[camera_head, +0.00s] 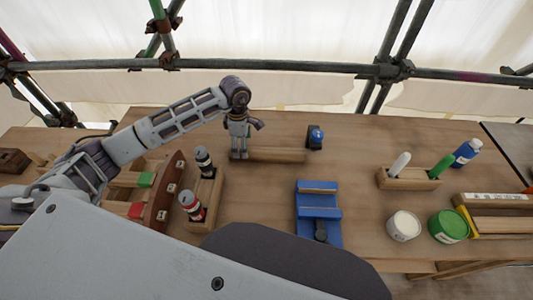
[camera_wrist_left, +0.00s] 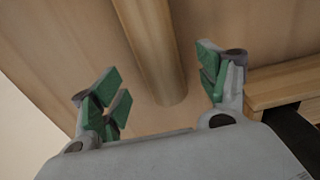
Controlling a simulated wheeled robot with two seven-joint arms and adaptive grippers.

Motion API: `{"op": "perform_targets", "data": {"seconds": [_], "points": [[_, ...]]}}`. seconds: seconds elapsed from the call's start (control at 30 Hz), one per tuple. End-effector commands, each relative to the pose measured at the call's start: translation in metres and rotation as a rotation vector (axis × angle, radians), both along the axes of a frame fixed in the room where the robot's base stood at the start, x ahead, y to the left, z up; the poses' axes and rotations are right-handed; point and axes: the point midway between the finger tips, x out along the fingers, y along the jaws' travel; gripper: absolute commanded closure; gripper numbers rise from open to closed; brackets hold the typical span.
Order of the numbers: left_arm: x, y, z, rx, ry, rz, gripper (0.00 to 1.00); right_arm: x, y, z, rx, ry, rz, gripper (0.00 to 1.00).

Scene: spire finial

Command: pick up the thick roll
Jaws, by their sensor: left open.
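A thick, pale wooden roll (camera_wrist_left: 150,45) lies on the table in the left wrist view, with its near end between and beyond my open fingers. What appears to be the same roll (camera_head: 275,154) shows in the head view as a long wooden piece near the back of the table. My left gripper (camera_head: 239,154) points down at its left end. In the left wrist view my left gripper (camera_wrist_left: 160,85) is open, with green pads on either side of the roll and gaps to it. I cannot tell the height above the table. My right gripper is not in view.
A wooden holder with dark bottles (camera_head: 204,188) stands close left. A small blue-topped object (camera_head: 315,137) sits at the right end of the roll. A blue stand (camera_head: 318,210), a marker holder (camera_head: 408,179) and two pots (camera_head: 448,226) are further right. Scaffold poles (camera_head: 270,64) run behind.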

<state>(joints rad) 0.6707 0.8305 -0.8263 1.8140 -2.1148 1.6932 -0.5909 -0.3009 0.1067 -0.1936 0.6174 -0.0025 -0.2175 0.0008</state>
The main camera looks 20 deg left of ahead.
Motion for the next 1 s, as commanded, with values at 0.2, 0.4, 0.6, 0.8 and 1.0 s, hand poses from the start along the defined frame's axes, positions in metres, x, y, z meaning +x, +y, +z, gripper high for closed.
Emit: {"op": "perform_targets", "data": {"seconds": [0.2,0.4,0.6,0.8,1.0], "points": [[-0.001,-0.003,-0.021,-0.001,0.003,0.0,0.25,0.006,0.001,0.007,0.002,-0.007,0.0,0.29],[0.0,-0.002,-0.04,0.001,0.001,0.001,0.25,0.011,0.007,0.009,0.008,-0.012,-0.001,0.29],[0.0,-0.002,-0.044,0.002,0.001,0.0,0.25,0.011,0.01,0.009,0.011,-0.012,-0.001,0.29],[0.0,-0.002,-0.044,0.001,0.0,0.0,0.25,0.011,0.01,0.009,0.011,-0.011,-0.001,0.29],[0.0,-0.002,-0.044,0.001,0.0,0.0,0.31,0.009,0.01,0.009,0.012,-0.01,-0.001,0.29]]}}
